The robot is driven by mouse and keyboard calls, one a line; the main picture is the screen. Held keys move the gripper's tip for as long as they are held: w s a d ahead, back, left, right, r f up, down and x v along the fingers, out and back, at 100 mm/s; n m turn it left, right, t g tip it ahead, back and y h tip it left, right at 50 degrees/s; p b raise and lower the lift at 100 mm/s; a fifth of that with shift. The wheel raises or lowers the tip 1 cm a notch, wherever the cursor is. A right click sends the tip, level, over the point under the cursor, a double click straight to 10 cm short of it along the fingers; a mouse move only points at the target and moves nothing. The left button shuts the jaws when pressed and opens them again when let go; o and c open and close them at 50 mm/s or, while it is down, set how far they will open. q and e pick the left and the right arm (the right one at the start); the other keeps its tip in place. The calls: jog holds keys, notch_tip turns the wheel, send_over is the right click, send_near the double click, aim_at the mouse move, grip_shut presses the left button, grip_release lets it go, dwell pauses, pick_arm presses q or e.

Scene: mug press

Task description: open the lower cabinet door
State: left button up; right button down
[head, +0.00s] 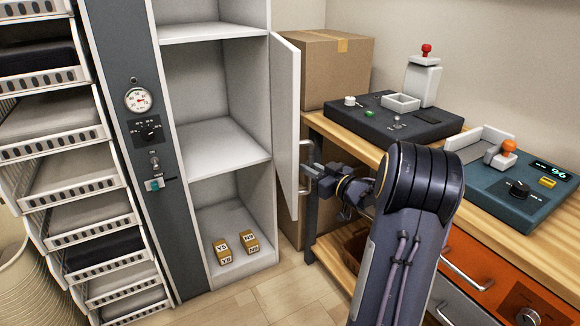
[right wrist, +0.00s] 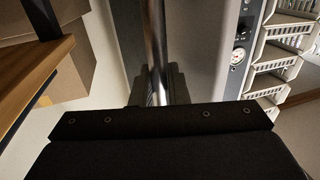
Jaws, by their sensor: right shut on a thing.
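The white cabinet (head: 215,85) stands open in the middle left of the head view, its shelves exposed. Its door (head: 287,120) is swung well out on the right side and shows as a narrow upright panel. The metal bar handle (head: 305,150) is on the door's right-hand face. My right gripper (head: 312,172) is shut on the handle. In the right wrist view the handle (right wrist: 156,45) runs upright into the dark fingers (right wrist: 158,88), beside the grey door panel (right wrist: 190,50). My left gripper is not in view.
Several small lettered blocks (head: 237,247) stand on the cabinet floor. A wooden workbench (head: 350,137) with control boxes is to the right, close to the door and my right arm. A cardboard box (head: 325,70) is behind the door.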

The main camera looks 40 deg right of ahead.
jog(key=shift+s+d+r+n+y+p, duration=0.1)
jog(key=shift+s+d+n+y+p, duration=0.2)
jog(key=shift+d, duration=0.25)
jog(key=shift+s+d+n+y+p, duration=0.1)
jog(key=shift+d+n+y+p, duration=0.05)
jog(key=shift+d+y, duration=0.4)
jog(key=shift+s+d+r+n+y+p, duration=0.15)
jog(key=shift+d+n+y+p, duration=0.1)
jog(key=shift+d, duration=0.35)
jog(key=shift+f, duration=0.1)
jog(key=c, duration=1.5)
grip_release()
jog(key=s+a+r+p, duration=0.1)
jog(key=s+a+r, duration=0.2)
jog(key=r, duration=0.1)
jog(key=s+a+r+p, duration=0.2)
jog(key=a+r, duration=0.2)
jog(key=s+a+r+p, duration=0.2)
jog(key=s+a+r, duration=0.1)
jog(key=a+r, duration=0.1)
jog(key=shift+s+r, duration=0.3)
jog(key=shift+r, duration=0.15)
